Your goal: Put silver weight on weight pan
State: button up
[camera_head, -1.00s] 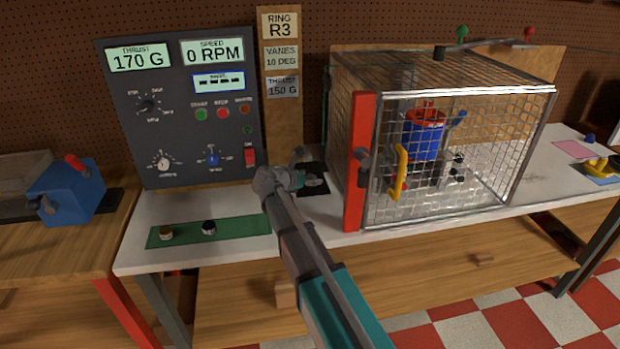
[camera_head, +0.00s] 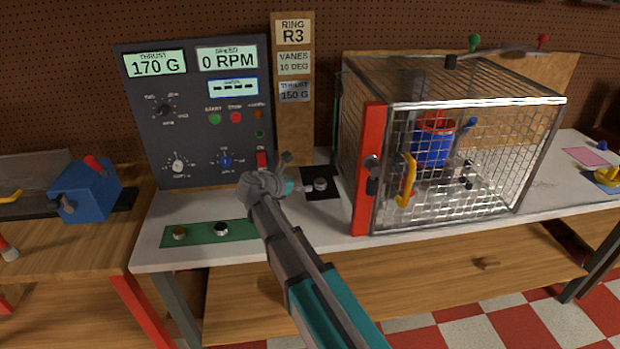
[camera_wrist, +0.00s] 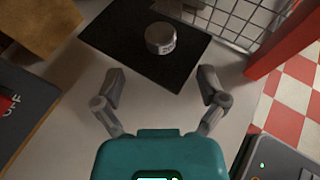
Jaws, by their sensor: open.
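A short silver cylindrical weight (camera_head: 320,184) sits upright on a flat black square pad (camera_head: 330,194), which appears to be the weight pan, left of the mesh cage. In the wrist view the silver weight (camera_wrist: 160,38) rests on the black pad (camera_wrist: 128,60), toward its far side. My gripper (camera_head: 297,173) is just left of the weight in the head view. In the wrist view my gripper (camera_wrist: 163,80) is open and empty, its fingers spread at the pad's near edge. The weight lies beyond the fingertips, apart from them.
A green mat (camera_head: 190,234) at the front left holds a brass weight (camera_head: 180,232) and a dark-sided weight (camera_head: 220,229). A control panel (camera_head: 195,120) reads thrust 170 G and speed 0 RPM. The cage (camera_head: 460,170) with its red post (camera_head: 368,170) stands close right of the pad.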

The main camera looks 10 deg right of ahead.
jog(key=shift+p+v, duration=0.3)
jog(key=shift+v, duration=1.1)
jog(key=shift+d, duration=0.1)
jog(key=s+d+f+m+g+y, duration=0.1)
jog(key=s+d+f+m, duration=0.1)
jog(key=s+m, duration=0.1)
jog(key=s+d+f+m+g+y, duration=0.1)
jog(key=s+d+f+m+g, duration=0.1)
jog(key=s+d+f+m, duration=0.1)
jog(key=s+d+f+m+g+y, duration=0.1)
jog(key=s+d+f+m+y, duration=0.1)
jog(key=s+d+m, duration=0.1)
jog(key=shift+s+f+m+g, duration=0.1)
jog(key=shift+s+m+g, duration=0.1)
jog(key=shift+s+m, duration=0.3)
jog(key=shift+s+f+m+g, duration=0.15)
jog(key=shift+m+g, duration=0.05)
jog(key=shift+m, duration=0.5)
jog(key=s+f+m+g+y, duration=0.2)
jog(key=s+f+m+y, duration=0.2)
jog(key=s+m+y, duration=0.3)
jog(key=s+m, duration=0.5)
jog(key=m, duration=0.1)
jog(key=shift+s+d+g, duration=0.35)
jog(key=shift+d+g, duration=0.05)
